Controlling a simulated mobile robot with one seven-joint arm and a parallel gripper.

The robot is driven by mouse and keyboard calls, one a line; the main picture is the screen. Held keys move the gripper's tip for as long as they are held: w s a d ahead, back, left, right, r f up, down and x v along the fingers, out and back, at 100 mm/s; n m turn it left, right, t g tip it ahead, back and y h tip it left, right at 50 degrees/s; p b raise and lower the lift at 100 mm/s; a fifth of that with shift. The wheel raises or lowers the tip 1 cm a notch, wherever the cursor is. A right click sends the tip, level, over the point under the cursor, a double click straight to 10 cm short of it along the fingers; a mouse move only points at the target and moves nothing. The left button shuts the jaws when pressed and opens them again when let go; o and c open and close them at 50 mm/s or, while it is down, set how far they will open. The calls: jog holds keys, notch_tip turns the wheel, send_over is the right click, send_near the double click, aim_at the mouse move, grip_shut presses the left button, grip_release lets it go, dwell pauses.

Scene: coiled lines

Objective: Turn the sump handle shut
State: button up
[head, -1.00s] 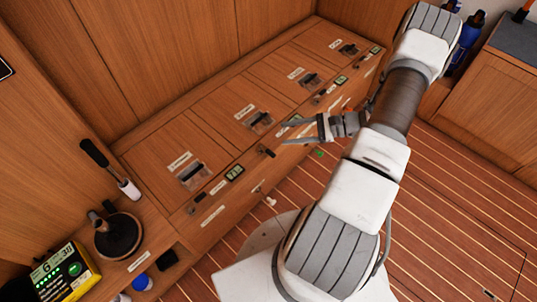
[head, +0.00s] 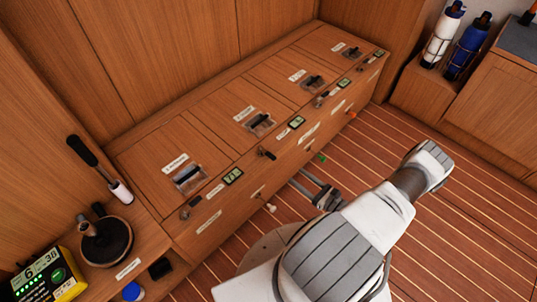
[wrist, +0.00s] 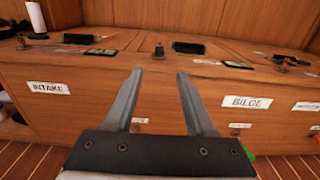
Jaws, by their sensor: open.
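No label legibly reads sump, so I cannot tell which handle it is. Small dark handles sit along the cabinet's (head: 235,197) front top edge. One middle handle (head: 267,153) shows in the head view. In the wrist view a dark handle (wrist: 158,52) stands straight ahead, beyond and between my fingertips, not touched. Another handle (wrist: 22,40) is at left and one (wrist: 279,62) at right. My gripper (head: 298,179) is open and empty, low before the cabinet's front face; its fingers also show in the wrist view (wrist: 159,75).
Labels reading INTAKE (wrist: 50,88) and BILGE (wrist: 247,102) are on the front face. A white knob (head: 271,207) and a green piece (head: 321,156) are low on the front. A yellow meter (head: 45,275) stands at left, bottles (head: 466,45) at back right. The striped floor (head: 470,220) is clear.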

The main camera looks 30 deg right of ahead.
aim_at(266, 152)
jog(key=b+x, duration=0.3)
jog(key=x, duration=1.2)
jog(key=shift+w+a, duration=0.15)
jog(key=shift+w, duration=0.15)
grip_shut()
dwell(0.6)
